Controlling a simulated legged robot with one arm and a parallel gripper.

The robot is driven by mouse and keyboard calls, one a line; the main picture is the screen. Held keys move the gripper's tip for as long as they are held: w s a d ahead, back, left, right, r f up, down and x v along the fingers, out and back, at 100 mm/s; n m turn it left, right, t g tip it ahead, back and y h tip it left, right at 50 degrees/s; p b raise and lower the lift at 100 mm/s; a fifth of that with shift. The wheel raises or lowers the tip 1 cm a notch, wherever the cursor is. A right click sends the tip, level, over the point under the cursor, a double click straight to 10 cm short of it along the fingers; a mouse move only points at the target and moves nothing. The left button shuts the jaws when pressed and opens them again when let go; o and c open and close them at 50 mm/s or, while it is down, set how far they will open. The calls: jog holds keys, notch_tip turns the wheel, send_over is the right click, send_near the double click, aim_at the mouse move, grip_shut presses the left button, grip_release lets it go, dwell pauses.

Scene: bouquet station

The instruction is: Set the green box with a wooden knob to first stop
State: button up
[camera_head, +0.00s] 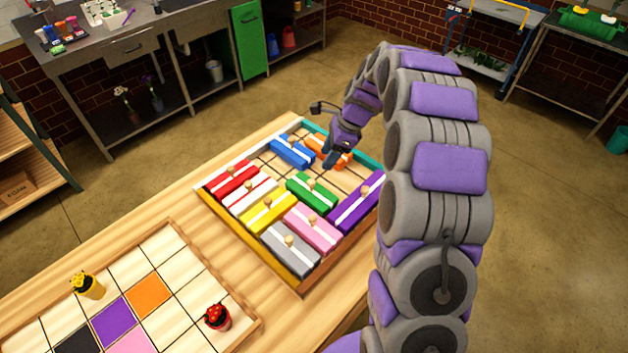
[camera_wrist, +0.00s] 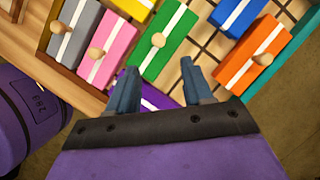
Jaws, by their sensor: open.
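The green box (camera_head: 311,193) with a white stripe and a round wooden knob (camera_head: 312,182) lies in the middle of a sliding-block tray (camera_head: 206,203) on the wooden table. It also shows in the wrist view (camera_wrist: 164,47), upper centre, beyond the left fingertip, with its knob (camera_wrist: 158,40) facing up. My gripper (camera_head: 330,158) is above the tray, behind and a little right of the green box in the head view. In the wrist view its two fingers (camera_wrist: 157,75) are apart with nothing between them. No marked stop is distinguishable.
Blue (camera_head: 293,152), orange (camera_head: 328,151), purple (camera_head: 361,201), pink (camera_head: 312,229), yellow (camera_head: 268,213), white (camera_head: 250,194), red (camera_head: 232,180) and grey (camera_head: 290,249) knobbed boxes surround it. Bare gridded cells lie near the green box. A tiled board (camera_head: 185,275) with small flower pots lies at front left.

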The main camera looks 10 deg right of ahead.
aim_at(312, 181)
jog(key=b+x, duration=0.2)
jog(key=x, duration=0.8)
jog(key=shift+f, duration=0.3)
jog(key=shift+a+f, duration=0.1)
jog(key=shift+a, duration=0.1)
grip_shut()
